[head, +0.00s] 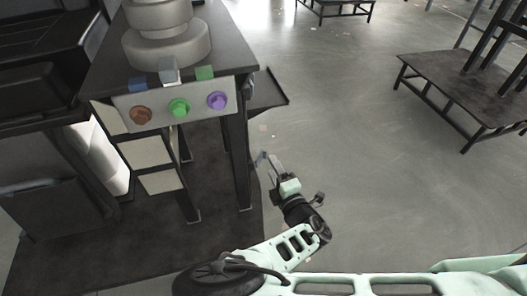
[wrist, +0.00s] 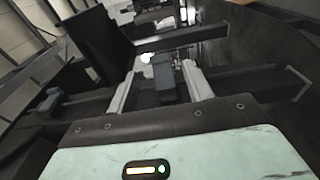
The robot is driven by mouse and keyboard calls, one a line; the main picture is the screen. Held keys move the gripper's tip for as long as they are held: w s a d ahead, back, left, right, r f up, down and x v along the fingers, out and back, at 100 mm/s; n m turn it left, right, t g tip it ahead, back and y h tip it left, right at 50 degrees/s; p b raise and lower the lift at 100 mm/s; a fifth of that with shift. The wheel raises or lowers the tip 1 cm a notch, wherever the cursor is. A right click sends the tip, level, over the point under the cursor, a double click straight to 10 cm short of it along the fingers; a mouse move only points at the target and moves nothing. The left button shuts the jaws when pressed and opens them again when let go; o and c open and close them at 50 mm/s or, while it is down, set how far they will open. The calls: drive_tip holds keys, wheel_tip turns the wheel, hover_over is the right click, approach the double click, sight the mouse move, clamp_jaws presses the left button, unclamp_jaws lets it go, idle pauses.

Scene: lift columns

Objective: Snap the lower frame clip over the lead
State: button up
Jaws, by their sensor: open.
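My gripper (head: 270,161) is beside the right front leg of the dark table in the head view, pointing up toward the small side shelf. In the wrist view my gripper (wrist: 159,70) is open, with one pale finger on each side of a dark blue-grey block (wrist: 166,84), which looks like a frame clip. I cannot tell whether either finger touches it. A second small blue-grey piece (wrist: 50,101) sits on the dark frame bar at the left. A small bluish piece (head: 262,157) shows by the fingertips in the head view. I cannot make out the lead.
The dark table (head: 245,65) carries a stacked round column and a panel (head: 160,115) with brown, green and purple knobs. A dark side shelf (head: 268,92) juts out above my gripper. Dark frame bars (wrist: 255,85) surround the fingers. Open floor (head: 340,130) lies to the right.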

sight(266, 156)
drive_tip(key=b+x, duration=0.1)
drive_tip(key=x, duration=0.7)
drive_tip(key=shift+w+a, duration=0.1)
drive_tip(key=shift+w, duration=0.2)
